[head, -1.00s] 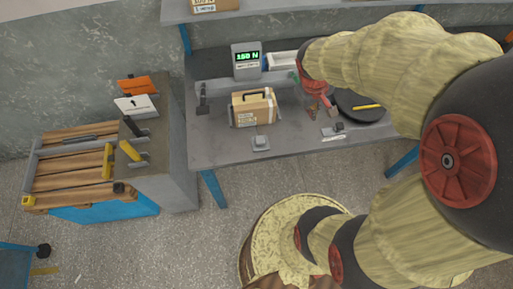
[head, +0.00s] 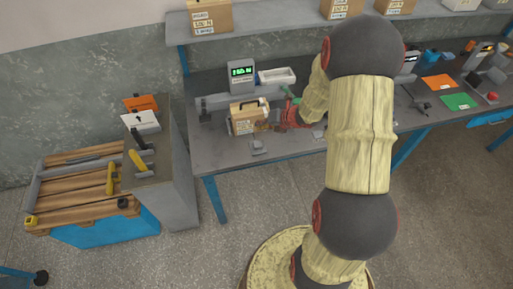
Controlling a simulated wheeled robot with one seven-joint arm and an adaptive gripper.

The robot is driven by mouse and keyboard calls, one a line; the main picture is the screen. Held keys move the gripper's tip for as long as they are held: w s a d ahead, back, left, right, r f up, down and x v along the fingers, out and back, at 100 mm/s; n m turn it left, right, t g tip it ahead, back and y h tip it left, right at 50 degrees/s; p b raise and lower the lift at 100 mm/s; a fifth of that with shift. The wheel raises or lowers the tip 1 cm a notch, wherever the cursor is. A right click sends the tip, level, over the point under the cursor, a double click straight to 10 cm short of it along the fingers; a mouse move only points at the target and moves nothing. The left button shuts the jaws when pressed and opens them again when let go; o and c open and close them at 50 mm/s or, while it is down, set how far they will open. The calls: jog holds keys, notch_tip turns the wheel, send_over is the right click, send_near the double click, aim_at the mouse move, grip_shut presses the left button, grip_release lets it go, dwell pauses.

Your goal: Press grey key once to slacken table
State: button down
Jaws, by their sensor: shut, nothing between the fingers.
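A small grey key on a light base (head: 257,147) sits near the front edge of the grey workbench (head: 222,166), in front of a tan case with a dark handle (head: 246,117). My gripper (head: 281,124) is over the bench just right of the case, above and to the right of the grey key and apart from it. Its red body shows, but its fingertips are small and hard to make out. A display box (head: 242,74) with green digits stands behind the case; its reading is too small to be sure of.
A white tray (head: 277,76) lies beside the display. A second small device (head: 318,134) at the front edge is partly covered by my arm. A shelf with cartons (head: 211,17) hangs above. A cabinet with yellow-handled tools (head: 138,160) stands left. Orange and green sheets (head: 459,101) lie right.

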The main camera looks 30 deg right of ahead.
aim_at(259, 143)
jog(key=shift+w+a+r+n, duration=0.1)
jog(key=shift+a+r+n, duration=0.1)
jog(key=shift+n, duration=0.3)
notch_tip(259, 143, down, 9)
jog(key=b, duration=0.7)
jog(key=shift+r, duration=0.1)
dwell(1.3)
jog(key=shift+f+b, duration=0.45)
jog(key=shift+b, duration=0.1)
